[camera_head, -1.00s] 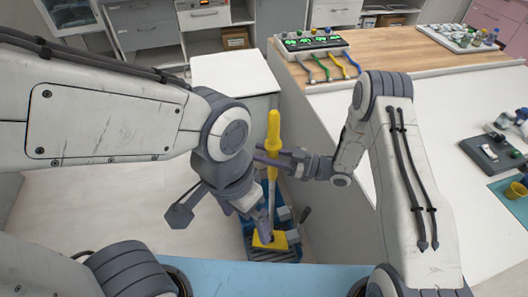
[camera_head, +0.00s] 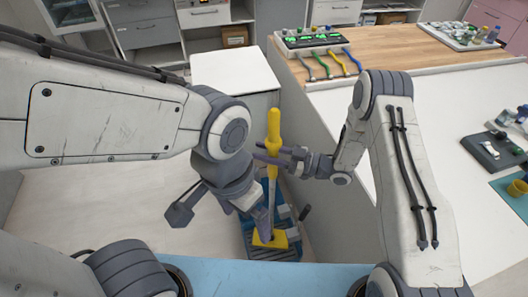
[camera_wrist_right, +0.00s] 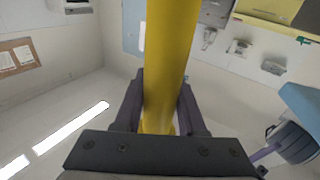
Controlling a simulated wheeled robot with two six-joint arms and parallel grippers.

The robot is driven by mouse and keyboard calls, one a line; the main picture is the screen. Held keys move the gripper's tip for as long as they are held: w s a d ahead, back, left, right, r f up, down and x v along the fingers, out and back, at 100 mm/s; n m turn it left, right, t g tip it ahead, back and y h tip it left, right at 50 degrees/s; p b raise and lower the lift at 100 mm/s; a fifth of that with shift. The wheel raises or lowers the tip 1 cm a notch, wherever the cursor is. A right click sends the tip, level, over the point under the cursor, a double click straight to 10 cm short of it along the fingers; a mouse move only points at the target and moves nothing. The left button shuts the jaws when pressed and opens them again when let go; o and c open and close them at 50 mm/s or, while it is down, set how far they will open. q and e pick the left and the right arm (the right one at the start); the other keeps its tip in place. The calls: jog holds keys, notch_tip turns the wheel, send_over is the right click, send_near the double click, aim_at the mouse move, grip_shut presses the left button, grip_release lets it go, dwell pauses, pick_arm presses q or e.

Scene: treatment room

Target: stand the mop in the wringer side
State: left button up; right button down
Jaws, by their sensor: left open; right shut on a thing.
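The mop has a yellow grip (camera_head: 273,130) at the top of a pale, nearly upright pole and a yellow head (camera_head: 278,241) at the bottom. Its head is at the blue bucket with the wringer (camera_head: 291,226); whether it rests inside the wringer side or above it, I cannot tell. My right gripper (camera_head: 268,154) is shut on the mop's upper handle, whose yellow shaft (camera_wrist_right: 170,60) fills the space between the fingers in the right wrist view. My left gripper (camera_head: 263,224) is open, low beside the pole near the mop head, partly hiding the bucket.
A white-sided counter (camera_head: 325,165) stands close to the right of the bucket. A white-topped cabinet (camera_head: 235,75) is behind. A light blue surface (camera_head: 260,275) lies in front. Pale floor (camera_head: 110,205) is open at the left.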

jog(key=shift+s+f, duration=0.1)
jog(key=shift+f, duration=0.45)
jog(key=shift+f+b, duration=0.2)
jog(key=shift+b, duration=0.1)
jog(key=shift+s, duration=0.1)
jog(key=c, duration=0.7)
grip_release()
jog(key=shift+o, duration=1.4)
jog(key=shift+r, duration=0.1)
